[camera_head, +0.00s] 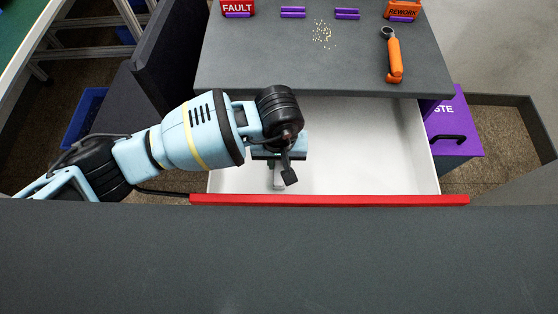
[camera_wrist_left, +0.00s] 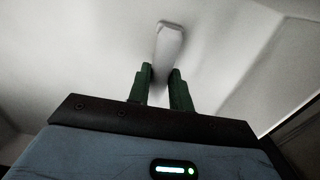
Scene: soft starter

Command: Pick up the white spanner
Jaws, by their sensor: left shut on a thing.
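The white spanner (camera_wrist_left: 169,40) shows in the left wrist view as a pale, narrow bar standing out beyond my left gripper's green fingers (camera_wrist_left: 161,71). Those fingers are shut on it, and the part between and behind them is mostly hidden. In the head view my left gripper (camera_head: 284,170) is inside the open white drawer (camera_head: 365,150), left of its middle. A pale end of the spanner (camera_head: 279,178) shows beside the dark fingertip. I cannot tell whether the spanner still touches the drawer floor. My right gripper is not in view.
The drawer's red front edge (camera_head: 330,200) lies nearest me, and its right half looks empty. Above it, the grey worktop (camera_head: 270,60) carries an orange-handled tool (camera_head: 394,58), small pale bits, a red FAULT bin (camera_head: 237,7) and an orange REWORK bin (camera_head: 402,9). A purple waste bin (camera_head: 460,115) stands right.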

